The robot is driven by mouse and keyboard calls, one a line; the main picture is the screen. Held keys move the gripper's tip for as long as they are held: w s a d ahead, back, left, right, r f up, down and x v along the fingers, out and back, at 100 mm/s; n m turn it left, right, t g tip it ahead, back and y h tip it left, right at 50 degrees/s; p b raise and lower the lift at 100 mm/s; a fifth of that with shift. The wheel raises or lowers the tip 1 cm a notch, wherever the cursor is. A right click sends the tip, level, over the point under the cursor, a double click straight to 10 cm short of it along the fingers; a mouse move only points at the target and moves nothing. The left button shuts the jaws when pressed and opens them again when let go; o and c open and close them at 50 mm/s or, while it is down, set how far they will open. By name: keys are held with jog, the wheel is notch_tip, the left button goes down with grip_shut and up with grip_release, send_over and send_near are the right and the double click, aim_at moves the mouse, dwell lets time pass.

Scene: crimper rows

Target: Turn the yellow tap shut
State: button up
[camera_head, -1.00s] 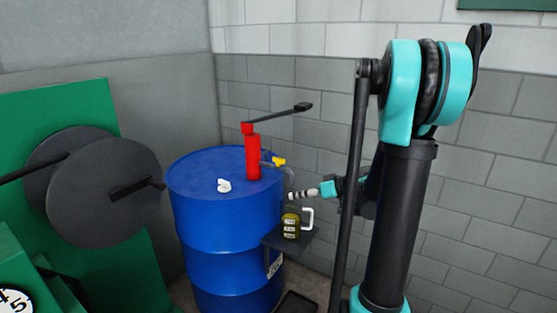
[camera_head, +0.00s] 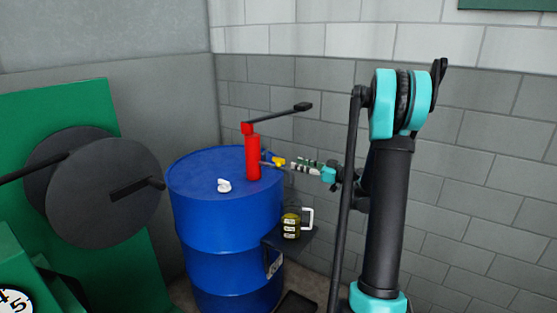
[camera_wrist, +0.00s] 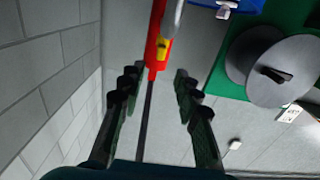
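The yellow tap (camera_head: 278,161) sits on the side of a red hand pump (camera_head: 253,157) that stands upright on a blue drum (camera_head: 228,225). My gripper (camera_head: 294,165) is just right of the tap, at about its height. In the wrist view, the gripper (camera_wrist: 156,78) is open, with its two dark fingers apart. The tap (camera_wrist: 164,47) shows just beyond the fingertips, between their lines, against the red pump (camera_wrist: 154,50). Nothing is held. I cannot tell whether a finger touches the tap.
A jug with dark yellow liquid (camera_head: 290,226) stands on a dark shelf (camera_head: 300,246) below the tap. The pump's black lever (camera_head: 280,114) reaches right above it. A small white piece (camera_head: 224,186) lies on the drum. Grey discs (camera_head: 105,192) stand left; a block wall is behind.

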aim_at(284, 160)
jog(key=x, duration=1)
jog(key=shift+w+a, duration=0.1)
jog(key=shift+a, duration=0.05)
jog(key=shift+c, duration=0.4)
grip_shut()
